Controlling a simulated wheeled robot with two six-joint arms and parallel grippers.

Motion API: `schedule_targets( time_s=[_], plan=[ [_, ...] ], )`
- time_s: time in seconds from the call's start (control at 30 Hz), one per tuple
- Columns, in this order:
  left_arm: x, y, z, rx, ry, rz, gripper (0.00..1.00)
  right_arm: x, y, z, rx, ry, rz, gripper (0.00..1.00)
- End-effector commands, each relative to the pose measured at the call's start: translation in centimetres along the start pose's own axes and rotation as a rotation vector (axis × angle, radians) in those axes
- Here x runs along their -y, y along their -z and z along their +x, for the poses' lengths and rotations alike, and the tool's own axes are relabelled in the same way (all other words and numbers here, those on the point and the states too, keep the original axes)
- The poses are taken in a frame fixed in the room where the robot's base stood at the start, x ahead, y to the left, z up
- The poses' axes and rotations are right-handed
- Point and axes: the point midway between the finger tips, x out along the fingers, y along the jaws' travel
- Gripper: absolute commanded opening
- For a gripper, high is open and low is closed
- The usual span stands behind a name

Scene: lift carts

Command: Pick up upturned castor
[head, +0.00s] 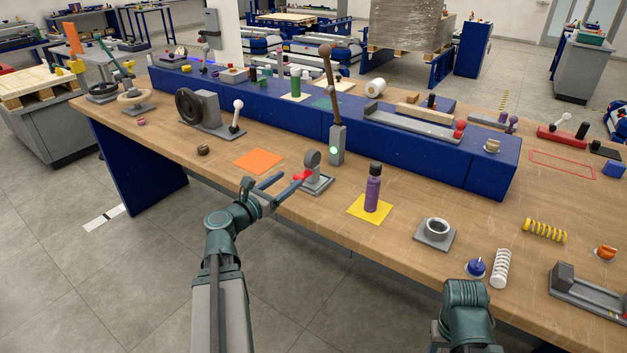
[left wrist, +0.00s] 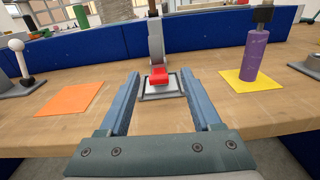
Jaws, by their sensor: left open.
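The upturned castor (head: 312,161) stands on the wood bench near its front edge, its grey wheel up and its plate on the bench. A red tab sticks out toward my left gripper (head: 287,179). The castor (left wrist: 156,45) also shows straight ahead in the left wrist view. My left gripper is open and empty, with its fingers pointing at the castor. In the left wrist view the red tab lies between the fingertips (left wrist: 159,76); I cannot tell whether they touch the castor. Part of my right arm shows at the bottom right, but its jaws are not visible.
A grey post with a tall brown lever (head: 337,146) stands close behind. A blue raised shelf (head: 290,121) runs along the back.

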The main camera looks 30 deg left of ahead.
Motion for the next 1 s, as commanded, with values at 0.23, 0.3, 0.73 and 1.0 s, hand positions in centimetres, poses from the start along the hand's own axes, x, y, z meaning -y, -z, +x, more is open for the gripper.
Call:
schedule_targets(
  time_s=[0.23,0.3,0.73,1.0],
  plan=[
    [-0.9,-0.2,0.0,0.017,-0.022,-0.037,0.65,0.0,0.0,0.2,0.000,0.000,0.000,0.56],
    [-1.0,-0.2,1.0,0.017,-0.021,-0.036,0.65,0.0,0.0,0.2,0.000,0.000,0.000,0.56],
    [-1.0,-0.2,7.8,0.016,-0.020,-0.033,0.65,0.0,0.0,0.2,0.000,0.000,0.000,0.56],
    [-0.9,-0.2,8.3,0.016,-0.021,-0.033,0.65,0.0,0.0,0.2,0.000,0.000,0.000,0.56]
  ],
)
